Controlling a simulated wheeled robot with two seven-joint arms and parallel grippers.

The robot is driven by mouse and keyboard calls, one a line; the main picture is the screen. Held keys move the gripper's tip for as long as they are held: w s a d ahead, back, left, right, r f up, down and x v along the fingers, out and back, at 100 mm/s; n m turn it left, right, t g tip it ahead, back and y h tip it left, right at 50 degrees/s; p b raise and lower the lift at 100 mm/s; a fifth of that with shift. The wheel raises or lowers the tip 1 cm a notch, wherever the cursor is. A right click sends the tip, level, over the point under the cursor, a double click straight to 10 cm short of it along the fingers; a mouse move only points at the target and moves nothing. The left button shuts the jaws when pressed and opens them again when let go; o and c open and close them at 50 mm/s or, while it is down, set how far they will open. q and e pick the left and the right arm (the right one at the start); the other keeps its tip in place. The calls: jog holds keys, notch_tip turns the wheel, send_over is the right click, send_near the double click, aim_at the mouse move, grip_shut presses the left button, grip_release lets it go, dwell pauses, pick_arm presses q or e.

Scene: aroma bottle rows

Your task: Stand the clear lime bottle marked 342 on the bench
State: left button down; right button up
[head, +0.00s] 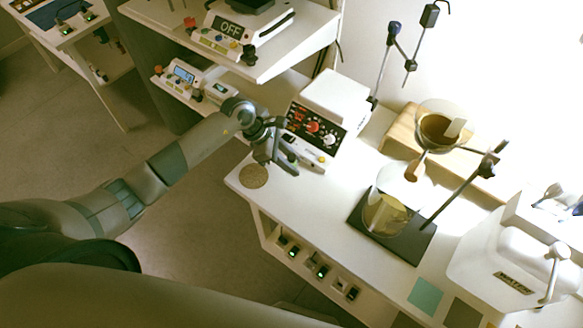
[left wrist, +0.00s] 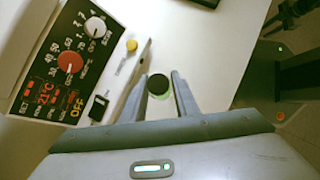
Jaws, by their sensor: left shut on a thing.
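My left gripper (head: 283,157) is above the near left corner of the white bench (head: 313,205), beside the control-panel device. My right gripper is not in view.
The control-panel device (head: 318,130) stands close behind the gripper; it also fills the upper left of the left wrist view (left wrist: 75,55). A round cork disc (head: 253,176) lies at the bench corner. A glass flask (head: 385,212) on a dark stand base (head: 408,246) is to the right. Clear bench lies between.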

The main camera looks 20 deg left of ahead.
pick_arm(q)
notch_tip(320, 180, down, 3)
jog(key=shift+r+p, duration=0.1)
jog(key=shift+p, duration=0.55)
jog(key=shift+f, duration=0.35)
jog(key=shift+f, duration=0.1)
jog(key=shift+f, duration=0.1)
jog(key=c, duration=1.4)
grip_release()
